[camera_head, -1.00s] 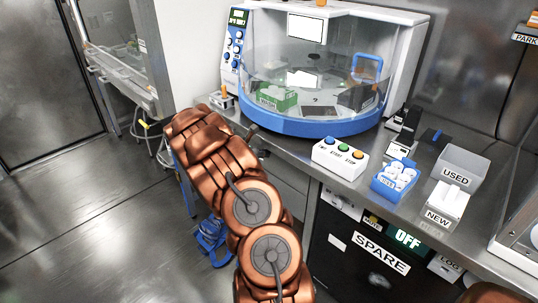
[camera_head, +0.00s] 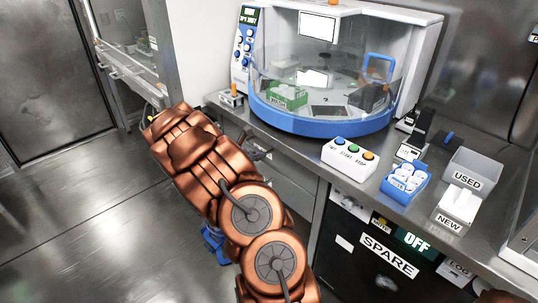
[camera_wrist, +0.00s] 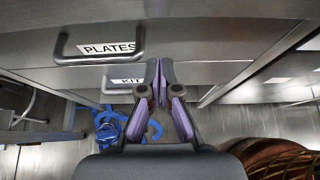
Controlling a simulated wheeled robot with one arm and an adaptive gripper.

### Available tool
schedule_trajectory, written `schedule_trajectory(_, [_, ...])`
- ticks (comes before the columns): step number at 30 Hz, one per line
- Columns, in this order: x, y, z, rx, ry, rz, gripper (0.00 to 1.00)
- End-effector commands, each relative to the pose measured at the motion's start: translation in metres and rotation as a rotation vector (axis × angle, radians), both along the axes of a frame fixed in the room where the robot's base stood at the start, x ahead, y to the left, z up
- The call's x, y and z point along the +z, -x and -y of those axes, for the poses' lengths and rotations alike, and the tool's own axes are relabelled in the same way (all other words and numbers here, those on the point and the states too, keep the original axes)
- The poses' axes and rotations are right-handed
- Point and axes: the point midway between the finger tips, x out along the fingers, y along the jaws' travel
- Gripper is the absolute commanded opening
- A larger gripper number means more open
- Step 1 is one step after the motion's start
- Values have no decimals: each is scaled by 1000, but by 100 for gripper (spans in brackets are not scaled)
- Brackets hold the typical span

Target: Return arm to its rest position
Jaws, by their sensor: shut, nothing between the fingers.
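My copper-coloured arm rises from the bottom of the head view and bends left, in front of the bench. In the wrist view my gripper (camera_wrist: 159,68) is shut, its purple-lined fingers meeting at the tips with nothing between them. It points at the drawer fronts under the bench. A drawer labelled PLATES (camera_wrist: 109,48) is ahead of it, and a drawer labelled KIT (camera_wrist: 127,82) is lower. I cannot tell how far the fingertips are from the drawers. In the head view the fingers are mostly hidden by the arm.
The steel bench (camera_head: 305,146) carries a domed machine (camera_head: 320,75), a button box (camera_head: 348,158), a blue rack (camera_head: 405,183) and USED (camera_head: 467,176) and NEW (camera_head: 455,210) bins. A SPARE cabinet (camera_head: 370,250) is below. A blue object (camera_head: 215,243) is on the floor. Open floor lies left.

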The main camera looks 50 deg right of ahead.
Motion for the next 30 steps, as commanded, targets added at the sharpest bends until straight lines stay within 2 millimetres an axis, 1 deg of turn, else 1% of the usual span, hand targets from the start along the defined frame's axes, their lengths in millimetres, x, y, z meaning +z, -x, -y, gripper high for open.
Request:
schedule_trajectory(1, [5,-3,-9,5,0,-1,0])
schedule_trajectory(6, [17,-7,-33,4,-1,0,0])
schedule_trajectory(12, [29,-10,-50,0,-1,0,0])
schedule_trajectory(18, [32,-10,-55,-3,-2,0,0])
schedule_trajectory(30, [32,-10,-55,-3,-2,-1,0])
